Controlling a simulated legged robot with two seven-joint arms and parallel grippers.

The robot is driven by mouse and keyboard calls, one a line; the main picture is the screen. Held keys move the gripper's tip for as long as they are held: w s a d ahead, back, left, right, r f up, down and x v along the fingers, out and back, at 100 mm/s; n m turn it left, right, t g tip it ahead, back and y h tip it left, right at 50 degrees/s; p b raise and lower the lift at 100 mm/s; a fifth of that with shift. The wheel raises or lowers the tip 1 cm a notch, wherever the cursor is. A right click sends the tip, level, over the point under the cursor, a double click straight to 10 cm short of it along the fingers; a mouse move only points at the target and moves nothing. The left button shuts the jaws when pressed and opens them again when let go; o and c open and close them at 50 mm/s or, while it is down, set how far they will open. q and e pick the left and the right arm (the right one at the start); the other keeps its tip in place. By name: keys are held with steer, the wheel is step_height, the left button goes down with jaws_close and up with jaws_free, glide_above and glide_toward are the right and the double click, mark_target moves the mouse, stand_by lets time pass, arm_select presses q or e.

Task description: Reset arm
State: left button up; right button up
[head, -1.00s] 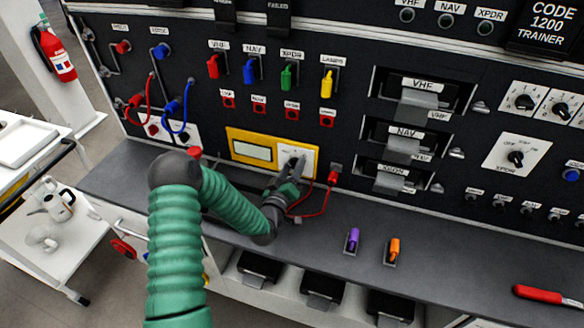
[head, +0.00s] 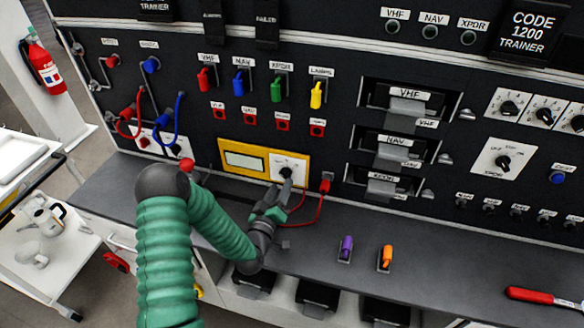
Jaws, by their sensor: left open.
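My left arm, with green ribbed sleeves, comes in from the lower left. Its gripper (head: 284,187) is open, just in front of and below the white dial plate (head: 289,166) at the right end of the yellow meter panel (head: 246,160). The dial's knob shows just above the fingertips. I see nothing held between the jaws, and I cannot tell whether they touch the knob. A red cable (head: 318,213) runs from a red plug (head: 325,183) down behind the gripper. My right gripper is not in view.
The grey bench top (head: 440,255) is mostly clear. It holds a purple switch (head: 346,246), an orange switch (head: 386,256) and a red-handled tool (head: 537,296). Coloured switches and VHF, NAV and XPDR drawers fill the upright panel. A white cart (head: 52,268) stands at left.

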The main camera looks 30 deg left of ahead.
arm_select(q)
steer(key=s+d+m+g+h+p, duration=0.3)
steer(key=s+d+m+g+h, duration=0.15)
steer(key=d+m+g, duration=0.5)
steer(key=s+d+r+g+p, duration=0.1)
steer(key=s+d+r+g, duration=0.1)
steer(key=s, duration=0.7)
steer(key=s+d+r+m+g+p, duration=0.1)
steer(key=s+d+r+g, duration=0.2)
steer(key=s, duration=0.6)
steer(key=shift+d+r, duration=0.3)
steer(key=shift+d, duration=0.35)
steer(key=shift+s+d, duration=0.2)
steer(key=shift+d, duration=0.05)
steer(key=shift+a, duration=0.15)
